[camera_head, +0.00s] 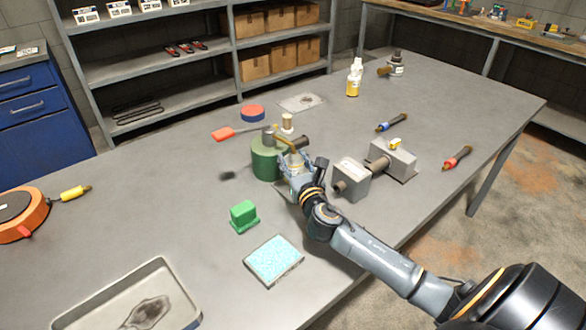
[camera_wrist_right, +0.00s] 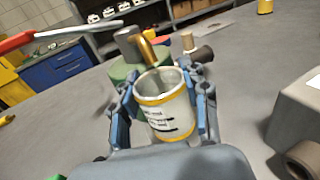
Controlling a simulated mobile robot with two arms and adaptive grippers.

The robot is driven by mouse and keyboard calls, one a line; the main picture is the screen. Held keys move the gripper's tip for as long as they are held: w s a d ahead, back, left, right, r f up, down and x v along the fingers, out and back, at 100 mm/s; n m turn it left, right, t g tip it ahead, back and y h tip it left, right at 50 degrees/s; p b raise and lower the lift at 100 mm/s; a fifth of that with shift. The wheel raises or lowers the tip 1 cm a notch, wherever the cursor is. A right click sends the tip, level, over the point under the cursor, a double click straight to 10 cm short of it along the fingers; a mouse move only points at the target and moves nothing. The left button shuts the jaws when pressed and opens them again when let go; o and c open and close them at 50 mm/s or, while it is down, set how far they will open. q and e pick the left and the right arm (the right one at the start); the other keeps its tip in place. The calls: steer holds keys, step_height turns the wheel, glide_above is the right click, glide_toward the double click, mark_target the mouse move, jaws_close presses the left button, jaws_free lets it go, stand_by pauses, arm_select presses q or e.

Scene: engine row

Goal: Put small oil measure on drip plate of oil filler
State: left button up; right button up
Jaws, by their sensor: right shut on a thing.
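My right gripper (camera_head: 295,166) is shut on the small oil measure, a pale metal cup with yellow bands and a printed label. In the right wrist view the oil measure (camera_wrist_right: 166,104) stands between the two blue fingers, open top up and slightly tilted in the picture. The oil filler (camera_head: 267,160) is a green drum with a grey cap and a brass spout. It also shows just behind the cup in the right wrist view (camera_wrist_right: 125,72). A grey plate edge (camera_head: 283,188) shows under my gripper; most of it is hidden. I cannot tell whether the cup touches it. My left gripper is out of view.
Grey metal blocks (camera_head: 352,180) stand close to the right of my gripper. A green block (camera_head: 243,216) and a blue-topped pad (camera_head: 273,260) lie in front. A red-handled tool (camera_head: 224,133) lies behind left. A shallow tray (camera_head: 130,300) is at front left.

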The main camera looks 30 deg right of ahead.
mark_target(293, 170)
steer(key=shift+w+f, duration=0.2)
steer(key=shift+f, duration=0.05)
steer(key=shift+f+b, duration=0.45)
steer(key=shift+f, duration=1.05)
steer(key=shift+s+f, duration=0.1)
steer(key=o, duration=1.2)
steer(key=shift+c, duration=0.2)
